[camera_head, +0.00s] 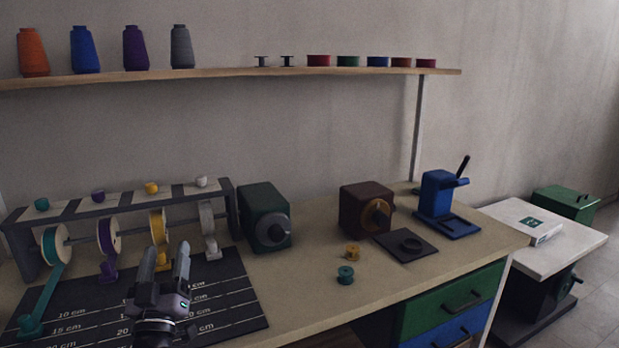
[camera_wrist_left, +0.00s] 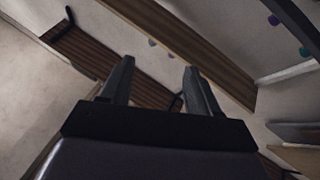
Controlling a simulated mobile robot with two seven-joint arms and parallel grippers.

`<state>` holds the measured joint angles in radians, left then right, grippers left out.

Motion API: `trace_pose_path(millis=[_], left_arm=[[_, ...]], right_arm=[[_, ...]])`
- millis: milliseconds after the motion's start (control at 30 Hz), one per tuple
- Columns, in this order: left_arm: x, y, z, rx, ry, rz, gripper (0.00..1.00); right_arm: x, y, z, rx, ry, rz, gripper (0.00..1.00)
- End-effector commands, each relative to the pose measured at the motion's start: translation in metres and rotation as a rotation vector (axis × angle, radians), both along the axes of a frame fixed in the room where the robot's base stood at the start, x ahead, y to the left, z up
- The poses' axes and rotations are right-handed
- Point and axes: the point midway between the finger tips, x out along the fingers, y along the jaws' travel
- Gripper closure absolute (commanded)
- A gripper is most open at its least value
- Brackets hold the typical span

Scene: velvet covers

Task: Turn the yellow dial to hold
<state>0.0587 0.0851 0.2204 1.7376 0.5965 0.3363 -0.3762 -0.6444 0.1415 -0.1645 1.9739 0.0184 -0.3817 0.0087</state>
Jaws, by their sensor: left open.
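The yellow dial (camera_head: 376,213) is on the front face of a dark brown box (camera_head: 352,205) on the bench, right of centre in the head view. Its setting marks are too small to read. My left gripper (camera_head: 167,260) is over the black measuring mat, well to the left of the dial, with its two fingers apart and nothing between them. In the left wrist view the fingers (camera_wrist_left: 160,85) are also spread and empty, and the dial does not show there. My right gripper is not in view.
A green box with a grey dial (camera_head: 271,229) stands between my gripper and the brown box. A yellow spool (camera_head: 352,251), a teal spool (camera_head: 345,275) and a black plate (camera_head: 405,245) lie in front. A blue press (camera_head: 440,204) stands right. A ribbon rack (camera_head: 120,205) stands behind the mat (camera_head: 236,289).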

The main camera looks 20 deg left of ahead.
Motion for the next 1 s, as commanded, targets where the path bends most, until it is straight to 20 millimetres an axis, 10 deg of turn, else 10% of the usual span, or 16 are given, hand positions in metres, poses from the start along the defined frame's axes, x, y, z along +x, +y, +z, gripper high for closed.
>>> trace_pose_path(millis=[267, 500, 700, 1000], left_arm=[[-0.056, -0.116, -0.152, 0.100, 0.579, -0.331, 0.39], [-0.152, -0.179, -0.245, 0.120, 0.989, -0.492, 0.39], [-0.207, -0.200, -0.277, 0.121, 1.171, -0.542, 0.39], [-0.215, -0.203, -0.282, 0.122, 1.198, -0.547, 0.39]], right_arm=[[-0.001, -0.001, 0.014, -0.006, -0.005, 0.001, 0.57], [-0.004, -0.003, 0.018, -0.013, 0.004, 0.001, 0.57], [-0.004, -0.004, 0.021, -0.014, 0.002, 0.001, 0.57], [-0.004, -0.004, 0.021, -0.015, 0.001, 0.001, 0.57]])
